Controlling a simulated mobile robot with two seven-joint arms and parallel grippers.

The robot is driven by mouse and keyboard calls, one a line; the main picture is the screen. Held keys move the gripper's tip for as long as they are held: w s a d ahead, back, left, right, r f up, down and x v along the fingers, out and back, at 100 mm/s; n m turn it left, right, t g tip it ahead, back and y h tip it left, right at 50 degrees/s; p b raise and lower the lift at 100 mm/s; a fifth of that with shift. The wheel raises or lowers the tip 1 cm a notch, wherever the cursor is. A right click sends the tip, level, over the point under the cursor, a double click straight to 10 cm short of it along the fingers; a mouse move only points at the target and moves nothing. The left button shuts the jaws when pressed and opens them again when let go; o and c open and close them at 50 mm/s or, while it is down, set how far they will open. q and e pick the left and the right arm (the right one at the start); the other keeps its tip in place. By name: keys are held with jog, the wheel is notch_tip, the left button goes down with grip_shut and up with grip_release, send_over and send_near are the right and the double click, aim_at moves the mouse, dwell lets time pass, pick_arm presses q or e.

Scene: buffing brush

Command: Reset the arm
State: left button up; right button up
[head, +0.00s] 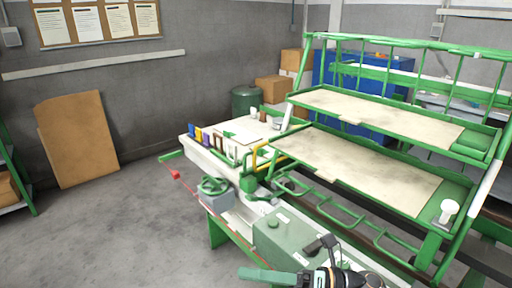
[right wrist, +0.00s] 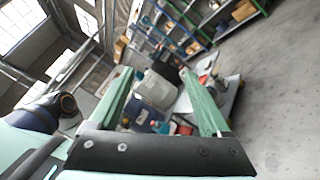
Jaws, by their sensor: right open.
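My right gripper (head: 272,275) shows at the bottom edge of the head view, with a pale green finger pointing left, in front of the green and white machine (head: 285,240). In the right wrist view the two green fingers of this gripper (right wrist: 160,76) stand wide apart, with nothing held between them. Beyond the fingers are a grey-white container (right wrist: 155,90) and a blue box (right wrist: 142,115), both apart from the gripper as far as I can tell. My left gripper is in neither view. No buffing brush can be made out clearly.
A green two-level rack (head: 400,115) with beige boards fills the right side. A white cup-like item (head: 449,209) stands on its lower level. A handwheel (head: 213,186) sticks out at the machine's left. A brown board (head: 76,140) leans on the wall. The left floor is clear.

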jog(key=w+d+f+m+t+h+p, duration=0.1)
jog(key=d+f+m+t+h, duration=0.5)
jog(key=m, duration=0.8)
jog(key=w+d+f+m+t+h+p, duration=0.1)
jog(key=d+f+m+t+h+p, duration=0.2)
jog(key=m+t, duration=0.8)
jog(key=s+d+f+m+g+h, duration=0.4)
jog(key=s+f+m+g, duration=0.1)
jog(key=s+f+m, duration=0.2)
jog(key=s+d+f+m+g+h, duration=0.3)
jog(key=s+d+f+m+g, duration=0.1)
jog(key=s+f+m, duration=0.3)
notch_tip(320, 180, down, 3)
jog(key=shift+s+r+g+h+p, duration=0.15)
jog(key=shift+s+g+h+p, duration=0.2)
jog(key=shift+s, duration=0.3)
jog(key=shift+c, duration=0.3)
